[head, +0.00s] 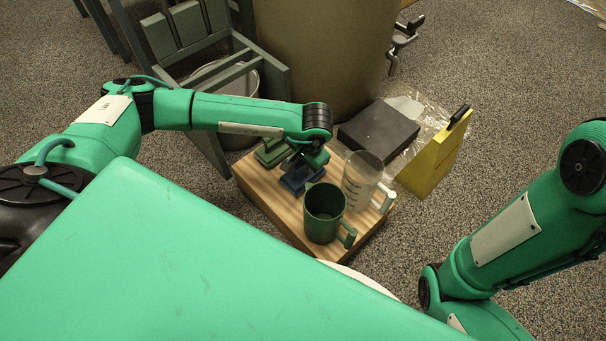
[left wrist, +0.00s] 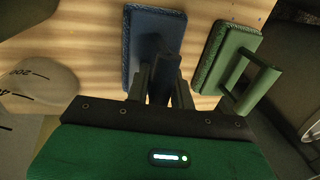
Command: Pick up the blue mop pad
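The blue mop pad (head: 292,186) lies on the wooden board (head: 262,200), next to a green mop pad (head: 268,155). In the left wrist view the blue mop pad (left wrist: 134,50) has a textured edge and an upright handle. My left gripper (head: 308,165) is over it from above. In the left wrist view the fingers of my left gripper (left wrist: 164,80) are close together on both sides of the blue handle and look shut on it. The fingers partly hide the handle. My right arm shows at the right, but its gripper is out of view.
A dark green mug (head: 324,215) and a clear measuring jug (head: 360,178) stand on the board, right of the blue pad. A black box (head: 378,130) and a yellow stand (head: 432,160) are beyond. A chair (head: 190,40) and bin stand behind.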

